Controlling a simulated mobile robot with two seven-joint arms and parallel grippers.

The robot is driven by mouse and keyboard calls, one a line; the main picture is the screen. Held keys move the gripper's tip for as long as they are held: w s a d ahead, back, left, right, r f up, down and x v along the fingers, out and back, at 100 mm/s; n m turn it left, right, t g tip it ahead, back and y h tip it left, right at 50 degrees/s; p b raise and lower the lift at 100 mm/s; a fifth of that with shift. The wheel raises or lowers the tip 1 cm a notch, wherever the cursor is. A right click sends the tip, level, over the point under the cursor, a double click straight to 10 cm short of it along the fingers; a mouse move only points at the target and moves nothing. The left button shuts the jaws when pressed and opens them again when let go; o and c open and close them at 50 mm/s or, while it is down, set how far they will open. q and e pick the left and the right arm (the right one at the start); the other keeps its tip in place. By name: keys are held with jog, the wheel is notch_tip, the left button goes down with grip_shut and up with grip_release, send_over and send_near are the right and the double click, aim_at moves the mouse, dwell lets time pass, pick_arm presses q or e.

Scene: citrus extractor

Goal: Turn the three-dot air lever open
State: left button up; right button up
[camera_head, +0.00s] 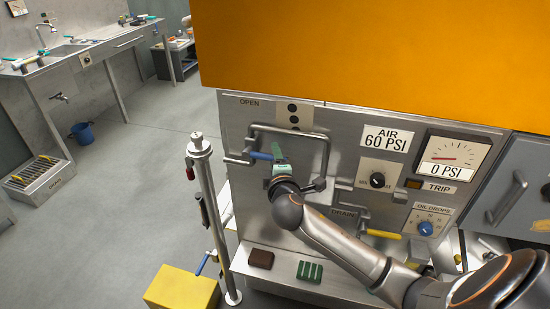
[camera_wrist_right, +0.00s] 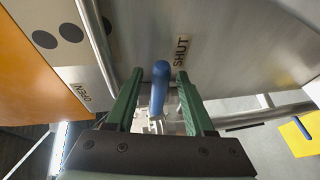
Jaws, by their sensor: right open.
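The air lever has a blue handle (camera_head: 261,155) at the left of the machine's front panel, on a grey pipe. A plate with dark dots (camera_head: 293,114) is above it; the right wrist view shows three dots. My right gripper (camera_head: 278,152), with green fingers, is at the lever and partly hides it. In the right wrist view the gripper (camera_wrist_right: 160,74) is open, with the blue handle (camera_wrist_right: 158,88) between its fingers and gaps on both sides. The handle's tip is beside the SHUT label (camera_wrist_right: 181,52). The OPEN label (camera_head: 249,102) is at the panel's upper left.
A pipe loop (camera_head: 290,127) surrounds the lever area. A metal post (camera_head: 209,205) stands left of the panel. The air gauge sign (camera_head: 386,139) reads 60 PSI. A yellow drain handle (camera_head: 383,234) is lower right. A yellow box (camera_head: 182,290) is on the floor.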

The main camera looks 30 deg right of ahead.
grip_shut()
dwell(0.5)
dwell(1.0)
